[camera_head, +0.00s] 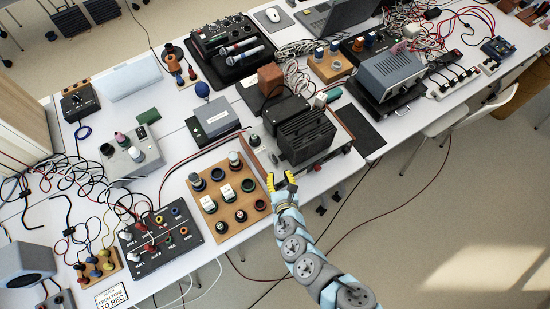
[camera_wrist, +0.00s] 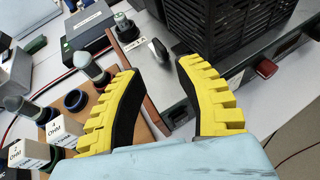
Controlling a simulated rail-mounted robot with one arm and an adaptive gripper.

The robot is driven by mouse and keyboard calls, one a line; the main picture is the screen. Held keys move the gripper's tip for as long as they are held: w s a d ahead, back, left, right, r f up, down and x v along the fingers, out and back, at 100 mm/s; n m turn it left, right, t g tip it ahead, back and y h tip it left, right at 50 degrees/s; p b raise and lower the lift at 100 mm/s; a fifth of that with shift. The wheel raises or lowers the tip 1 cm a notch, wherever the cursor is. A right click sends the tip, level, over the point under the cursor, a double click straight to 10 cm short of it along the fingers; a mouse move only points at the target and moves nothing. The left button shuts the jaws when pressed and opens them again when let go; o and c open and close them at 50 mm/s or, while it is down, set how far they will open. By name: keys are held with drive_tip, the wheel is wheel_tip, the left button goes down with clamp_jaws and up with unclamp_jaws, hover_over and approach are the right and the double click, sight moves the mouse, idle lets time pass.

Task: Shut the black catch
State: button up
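My gripper (camera_head: 280,179) is open and empty at the front left edge of a grey metal unit. In the wrist view, its yellow-and-black fingers (camera_wrist: 157,68) stand wide apart. A small dark lever (camera_wrist: 160,48), which looks like the black catch, sits on the unit's pale top just beyond the gap between the fingertips. It seems to stick up from the surface, and no finger touches it that I can see. In the head view I cannot make out the catch clearly. The grey unit (camera_wrist: 205,92) carries a big black ribbed block (camera_head: 306,137).
A wooden board (camera_head: 208,201) with several knobs and white blocks lies left of my gripper. A red button (camera_wrist: 266,68) is on the unit's front side. A black panel (camera_head: 160,238) and loose cables lie further left. Open floor is to the right.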

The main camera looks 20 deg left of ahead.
sight(276, 161)
drive_tip(key=shift+b+x, duration=0.45)
drive_tip(key=shift+x, duration=4.4)
drive_tip(key=shift+s+a, duration=0.1)
drive_tip(key=shift+s, duration=0.05)
clamp_jaws()
